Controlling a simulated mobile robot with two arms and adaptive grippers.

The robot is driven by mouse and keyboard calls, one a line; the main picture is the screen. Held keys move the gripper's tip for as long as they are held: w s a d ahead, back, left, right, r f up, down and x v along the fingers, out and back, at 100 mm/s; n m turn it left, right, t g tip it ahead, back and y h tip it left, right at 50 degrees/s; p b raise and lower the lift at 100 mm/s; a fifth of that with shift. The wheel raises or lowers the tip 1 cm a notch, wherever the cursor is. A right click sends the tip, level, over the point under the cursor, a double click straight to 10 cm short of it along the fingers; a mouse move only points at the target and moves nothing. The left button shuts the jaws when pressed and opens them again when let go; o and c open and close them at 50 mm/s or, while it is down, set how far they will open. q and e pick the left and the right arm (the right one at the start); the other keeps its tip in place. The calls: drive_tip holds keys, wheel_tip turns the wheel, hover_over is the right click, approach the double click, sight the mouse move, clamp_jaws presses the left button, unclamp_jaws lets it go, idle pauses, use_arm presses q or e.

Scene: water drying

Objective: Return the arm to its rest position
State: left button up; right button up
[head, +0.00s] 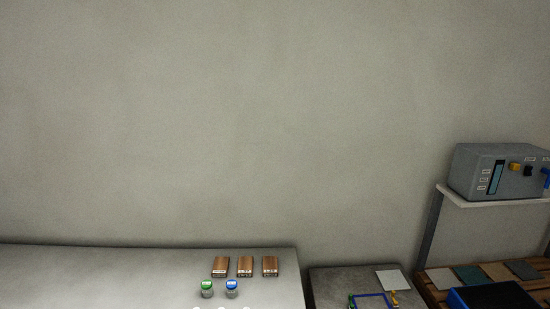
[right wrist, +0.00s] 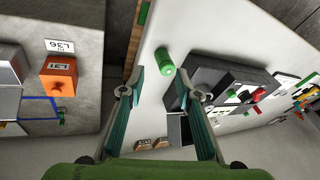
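My right gripper (right wrist: 159,78) shows in the right wrist view. Its two teal-padded fingers are spread apart with nothing between them. A green cylinder (right wrist: 164,61) lies or stands on the pale surface beyond the fingertips; I cannot tell how far off it is. Neither gripper nor arm shows in the head view, and my left gripper is in no view.
In the head view, a table (head: 120,275) bears three brown blocks (head: 245,266), a green-capped jar (head: 207,288) and a blue-capped jar (head: 232,288). A grey device (head: 495,172) stands on a shelf at right. The wrist view shows an orange box (right wrist: 59,76) at left.

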drive_tip(key=shift+t+h, duration=0.3)
drive_tip(key=shift+t, duration=0.1)
drive_tip(key=s, duration=0.3)
drive_tip(key=s+f, duration=0.1)
drive_tip(key=s, duration=0.6)
drive_tip(key=shift+s+d+f, duration=0.1)
drive_tip(key=shift+s+f, duration=0.1)
drive_tip(key=shift+f, duration=0.15)
drive_tip(key=s+d+r+m+h, duration=0.1)
drive_tip(key=s+d+r+h, duration=0.2)
drive_tip(key=s+d, duration=0.75)
drive_tip(key=s+a+f, duration=0.1)
drive_tip(key=s+f, duration=0.1)
drive_tip(key=f, duration=1.1)
drive_tip(key=s+a+f, duration=0.1)
drive_tip(key=f, duration=1.1)
drive_tip(key=s+d+f+g, duration=0.1)
drive_tip(key=s+d+f, duration=0.2)
drive_tip(key=s+f, duration=1.4)
drive_tip(key=shift+s+d+f+g, duration=0.15)
drive_tip(key=shift+s+f+g, duration=0.1)
drive_tip(key=shift+s+g, duration=0.2)
